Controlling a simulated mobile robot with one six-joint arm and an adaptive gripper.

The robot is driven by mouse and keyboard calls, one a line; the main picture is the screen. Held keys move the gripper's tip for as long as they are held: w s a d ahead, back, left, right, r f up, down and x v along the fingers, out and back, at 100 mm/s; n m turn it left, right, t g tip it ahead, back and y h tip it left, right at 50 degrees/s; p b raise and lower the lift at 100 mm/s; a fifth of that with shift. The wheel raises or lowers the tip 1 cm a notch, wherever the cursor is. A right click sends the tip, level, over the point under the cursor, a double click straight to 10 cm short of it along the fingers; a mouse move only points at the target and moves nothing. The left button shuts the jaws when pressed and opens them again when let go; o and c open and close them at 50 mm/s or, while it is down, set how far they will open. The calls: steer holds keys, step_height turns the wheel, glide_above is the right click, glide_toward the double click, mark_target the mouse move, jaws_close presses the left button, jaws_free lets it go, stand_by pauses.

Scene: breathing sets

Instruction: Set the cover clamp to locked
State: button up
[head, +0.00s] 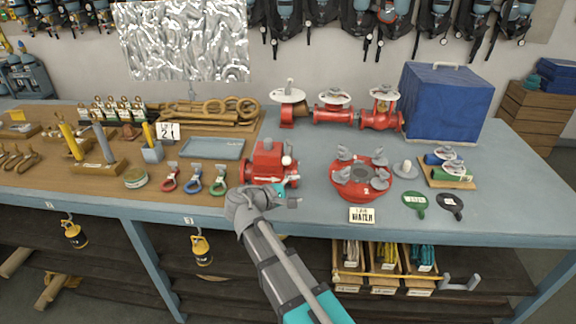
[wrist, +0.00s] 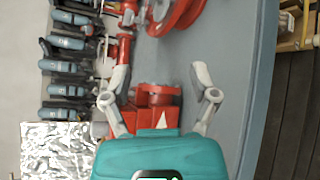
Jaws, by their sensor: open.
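A red box-shaped fitting (head: 268,160) with a pale round knob (head: 286,160) on its right side stands at the middle of the bench. A round red cover (head: 352,188) with several grey clamps (head: 380,178) around its rim lies to its right. I cannot tell which part is the cover clamp or how it is set. My gripper (head: 284,196) is in front of the red fitting, partly hidden by my arm. In the wrist view my gripper (wrist: 160,76) is open and empty, its fingers apart, with the red fitting (wrist: 156,96) seen between and beyond them.
Red valves (head: 333,114) with white handwheels stand behind. A blue covered box (head: 446,102) is at the back right. Carabiners (head: 194,180) and a tray (head: 214,149) are to the left.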

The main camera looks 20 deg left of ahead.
mark_target(286, 159)
steer(key=s+a+r+n+t, duration=0.1)
steer(key=s+a+t, duration=0.1)
steer(key=a, duration=0.3)
steer(key=s+a+r+n+t+y+b, duration=0.1)
steer(key=s+a+r+n, duration=0.1)
steer(key=a, duration=0.4)
steer(key=shift+s+n+t, duration=0.3)
steer(key=shift+s+t, duration=0.05)
steer(key=shift+t, duration=0.05)
steer(key=shift+w+d, duration=0.15)
steer(key=x, duration=1.3)
steer(key=shift+w+f, duration=0.1)
steer(key=shift+w, duration=0.25)
jaws_close()
steer(key=shift+s+d, duration=0.1)
steer(key=shift+d, duration=0.05)
